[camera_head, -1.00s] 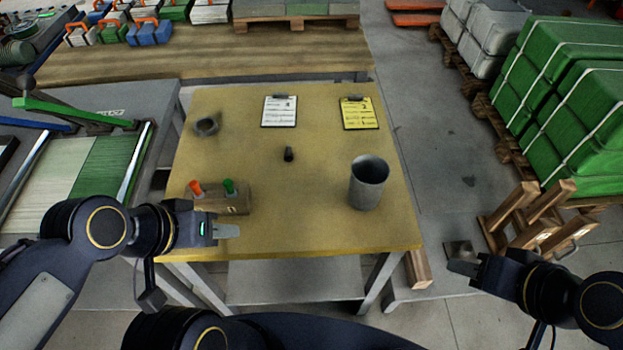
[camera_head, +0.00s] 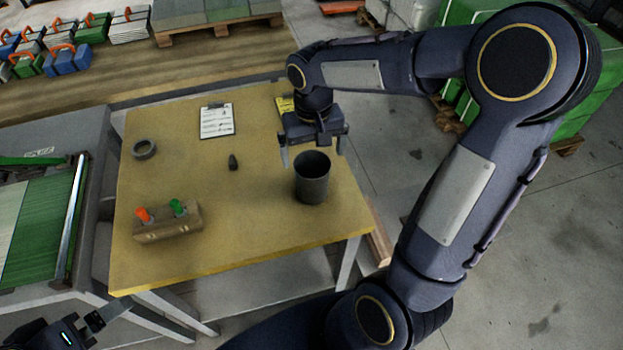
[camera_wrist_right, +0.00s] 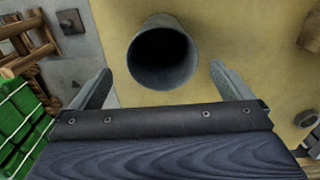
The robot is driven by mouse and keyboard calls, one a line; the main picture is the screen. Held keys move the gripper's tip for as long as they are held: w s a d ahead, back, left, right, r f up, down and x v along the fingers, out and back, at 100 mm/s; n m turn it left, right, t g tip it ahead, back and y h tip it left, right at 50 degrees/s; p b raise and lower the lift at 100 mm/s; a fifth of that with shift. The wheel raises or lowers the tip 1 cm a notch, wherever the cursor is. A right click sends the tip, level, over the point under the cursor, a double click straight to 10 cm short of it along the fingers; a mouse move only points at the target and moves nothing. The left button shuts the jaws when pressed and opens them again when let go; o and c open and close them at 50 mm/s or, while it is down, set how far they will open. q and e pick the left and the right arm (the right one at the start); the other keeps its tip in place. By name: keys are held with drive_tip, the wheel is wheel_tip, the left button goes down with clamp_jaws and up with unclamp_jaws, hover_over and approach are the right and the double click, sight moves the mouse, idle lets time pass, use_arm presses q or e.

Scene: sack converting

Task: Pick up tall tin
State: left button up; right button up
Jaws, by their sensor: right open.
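The tall tin (camera_head: 312,182) is a grey, open-topped cylinder standing upright at the right side of the yellow table (camera_head: 230,240). My right gripper (camera_head: 312,158) is open and points down above and just behind the tin in the head view. In the right wrist view the tin (camera_wrist_right: 162,60) shows its dark opening, ahead of and between the two spread fingers (camera_wrist_right: 160,88), with no visible contact. My left gripper (camera_head: 112,312) is low at the left, off the front of the table; its jaw state is unclear.
A wooden block (camera_head: 167,222) with an orange and a green piece stands at the table's front left. A tape-like ring (camera_head: 144,149), a small dark object (camera_head: 233,161) and a clipboard (camera_head: 217,121) lie farther back. Green wrapped stacks (camera_head: 575,110) stand beyond the table's right.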

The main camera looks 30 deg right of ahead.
sight(312, 171)
wheel_tip(312, 171, down, 7)
drive_tip(key=shift+a+r, duration=0.15)
drive_tip(key=c, duration=1.1)
drive_tip(key=shift+r, duration=0.1)
